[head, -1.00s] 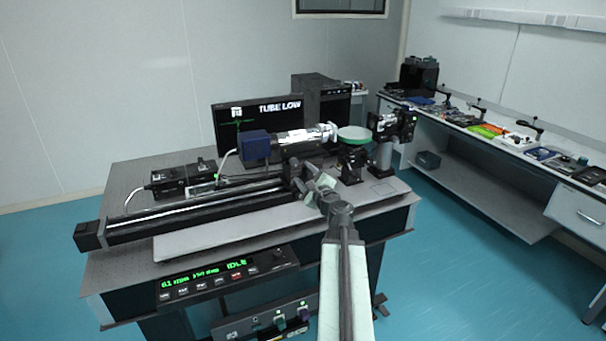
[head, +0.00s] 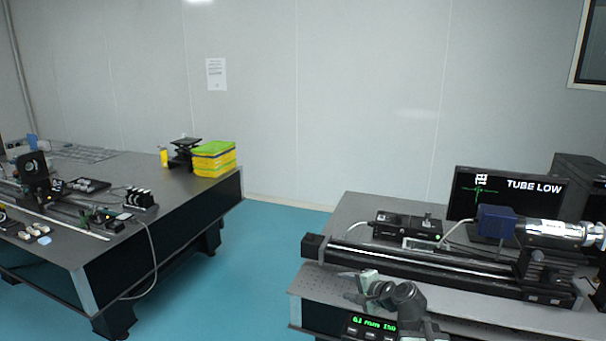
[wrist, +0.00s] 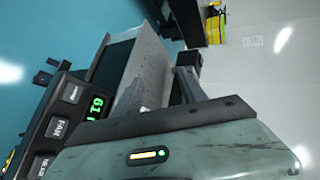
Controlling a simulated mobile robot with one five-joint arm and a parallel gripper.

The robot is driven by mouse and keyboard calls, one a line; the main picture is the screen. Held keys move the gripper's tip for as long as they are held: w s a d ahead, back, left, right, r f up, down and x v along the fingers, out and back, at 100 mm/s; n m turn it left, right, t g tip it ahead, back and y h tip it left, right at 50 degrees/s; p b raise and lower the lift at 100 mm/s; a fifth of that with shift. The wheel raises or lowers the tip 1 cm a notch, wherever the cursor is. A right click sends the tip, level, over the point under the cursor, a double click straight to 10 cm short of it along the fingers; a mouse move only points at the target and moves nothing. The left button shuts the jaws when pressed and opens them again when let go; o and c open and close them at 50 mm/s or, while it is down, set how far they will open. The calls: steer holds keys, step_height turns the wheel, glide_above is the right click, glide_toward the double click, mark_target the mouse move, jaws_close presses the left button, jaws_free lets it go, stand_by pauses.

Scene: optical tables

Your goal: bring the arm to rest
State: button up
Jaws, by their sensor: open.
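My gripper (head: 354,285) is at the lower middle right in the head view, at the front edge of the right optical table (head: 352,214), pointing left. Its jaws are open and I see nothing between them. My grey arm bends behind it at the bottom edge of the picture. In the wrist view my gripper's grey-green body fills the bottom, with the table edge and a control panel (wrist: 62,125) close beside it. I cannot tell whether the gripper touches the table.
A black rail (head: 420,262), a blue-ended tube (head: 545,232) and a monitor (head: 465,195) reading "TUBE LOW" stand on the right table. Another optical table (head: 130,172) with optics and yellow-green boxes (head: 214,160) is at the left. Blue floor (head: 262,245) lies clear between them.

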steer(key=s+a+f+n+g+h, duration=0.2)
steer(key=s+a+f+n+g, duration=0.45)
steer(key=s+f, duration=0.25)
steer(key=s+d+f+n+g+h, duration=0.3)
steer(key=s+d+n+g+h, duration=0.1)
steer(key=s+d, duration=0.5)
steer(key=shift+f+n+h, duration=0.3)
steer(key=shift+n+h, duration=0.1)
steer(key=shift+n, duration=0.15)
